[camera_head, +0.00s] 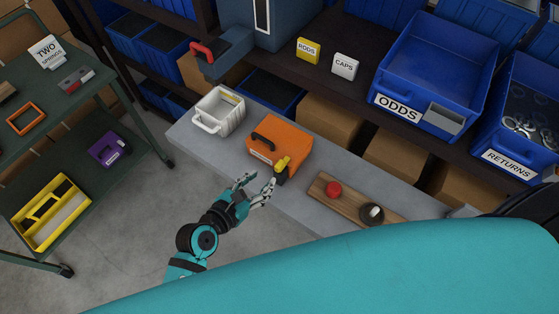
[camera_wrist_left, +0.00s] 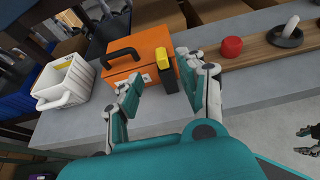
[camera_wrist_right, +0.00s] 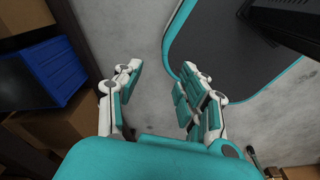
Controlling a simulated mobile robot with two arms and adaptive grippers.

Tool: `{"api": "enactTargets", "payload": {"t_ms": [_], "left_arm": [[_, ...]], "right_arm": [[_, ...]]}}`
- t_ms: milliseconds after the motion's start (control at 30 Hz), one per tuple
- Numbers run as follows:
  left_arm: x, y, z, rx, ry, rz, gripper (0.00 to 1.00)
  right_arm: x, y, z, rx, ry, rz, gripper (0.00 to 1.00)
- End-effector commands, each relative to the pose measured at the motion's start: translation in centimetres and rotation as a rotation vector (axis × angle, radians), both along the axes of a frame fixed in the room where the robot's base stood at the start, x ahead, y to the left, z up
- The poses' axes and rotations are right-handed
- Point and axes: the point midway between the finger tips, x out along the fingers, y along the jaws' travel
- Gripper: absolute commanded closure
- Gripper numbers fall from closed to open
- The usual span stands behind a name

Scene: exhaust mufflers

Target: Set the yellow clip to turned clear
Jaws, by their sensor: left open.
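The orange box (camera_head: 280,139) with a black handle stands on the grey bench. The yellow clip (camera_head: 282,162) sits on the box's near right corner, with a black part below it. In the left wrist view the yellow clip (camera_wrist_left: 161,59) stands upright against the box's front face. My left gripper (camera_head: 259,183) is open and empty, just in front of the clip. In the left wrist view its fingers (camera_wrist_left: 163,72) lie to either side of the clip, apart from it as far as I can tell. My right gripper (camera_wrist_right: 158,75) is open and empty over the floor.
A white basket (camera_head: 217,113) stands left of the box. A wooden board (camera_head: 350,203) with a red knob (camera_head: 333,189) and a dark round piece (camera_head: 371,213) lies to its right. Blue bins (camera_head: 440,72) fill the shelf behind. A green cart (camera_head: 110,165) stands at left.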

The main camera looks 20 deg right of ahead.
Motion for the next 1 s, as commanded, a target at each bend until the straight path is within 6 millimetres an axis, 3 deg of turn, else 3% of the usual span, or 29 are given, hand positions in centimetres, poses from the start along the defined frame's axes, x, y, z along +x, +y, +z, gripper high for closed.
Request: {"api": "enactTargets", "payload": {"t_ms": [200,433,900,1000], "left_arm": [[2.9,-3.6,-1.8,0.001,-0.001,-0.001,0.6],[5.0,-6.4,-3.3,0.001,-0.001,-0.001,0.6],[5.8,-7.4,-3.9,0.002,0.0,0.001,0.6],[5.8,-7.4,-3.9,0.002,0.0,0.001,0.7]], "right_arm": [[0.9,0.1,0.4,0.002,-0.014,0.0,0.6],[1.0,0.5,0.2,0.007,-0.016,0.0,0.6],[0.9,1.1,0.2,0.014,-0.014,-0.001,0.6],[0.9,1.0,0.2,0.012,-0.015,0.0,0.6]]}}
